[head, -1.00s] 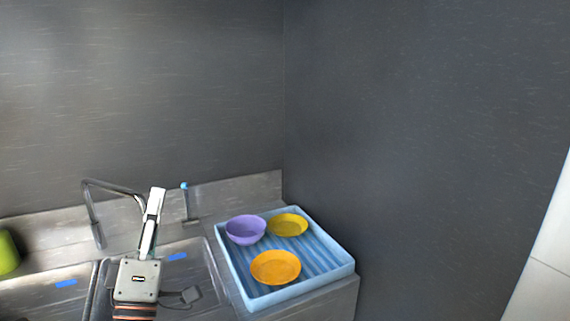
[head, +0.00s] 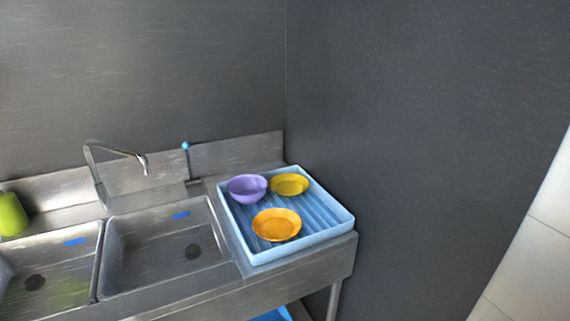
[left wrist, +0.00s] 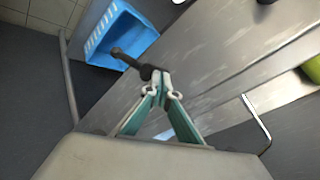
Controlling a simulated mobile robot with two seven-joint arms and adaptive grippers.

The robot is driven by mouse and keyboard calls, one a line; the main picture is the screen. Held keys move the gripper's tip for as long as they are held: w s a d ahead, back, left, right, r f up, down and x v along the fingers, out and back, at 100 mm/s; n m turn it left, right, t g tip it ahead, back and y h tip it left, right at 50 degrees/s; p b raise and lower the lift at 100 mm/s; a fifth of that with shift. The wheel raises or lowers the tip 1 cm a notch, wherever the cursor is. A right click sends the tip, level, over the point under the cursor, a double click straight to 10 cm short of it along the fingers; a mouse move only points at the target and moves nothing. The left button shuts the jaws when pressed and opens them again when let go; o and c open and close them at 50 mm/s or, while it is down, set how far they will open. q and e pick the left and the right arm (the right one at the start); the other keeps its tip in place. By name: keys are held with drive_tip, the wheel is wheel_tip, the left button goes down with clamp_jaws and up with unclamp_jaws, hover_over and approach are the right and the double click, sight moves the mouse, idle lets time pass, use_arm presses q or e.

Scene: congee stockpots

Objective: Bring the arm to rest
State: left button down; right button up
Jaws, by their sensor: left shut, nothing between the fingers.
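My left gripper (left wrist: 160,88) shows in the left wrist view, its fingertips together with nothing held. It hangs over the steel sink unit's front panel (left wrist: 225,55). No part of my left gripper shows in the head view. My right gripper is in neither view.
In the head view, a blue tray (head: 347,225) on the counter holds a purple bowl (head: 247,188), a yellow bowl (head: 290,184) and an orange bowl (head: 277,225). Left are two sink basins (head: 150,270), a tap (head: 112,150) and a green bottle (head: 12,215). A blue crate (left wrist: 120,35) sits low.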

use_arm(q)
drive_tip(key=s+a+g+y, duration=0.2)
drive_tip(key=s+a, duration=0.2)
drive_tip(key=a, duration=0.1)
drive_tip(key=w+d+f+n+t+h, duration=0.1)
drive_tip(key=d+f+h, duration=0.6)
drive_tip(key=d+f, duration=0.7)
drive_tip(key=shift+d+f+n+t, duration=0.35)
drive_tip(key=shift+d+n+t, duration=0.5)
drive_tip(key=shift+t, duration=0.55)
drive_tip(key=shift+d, duration=0.1)
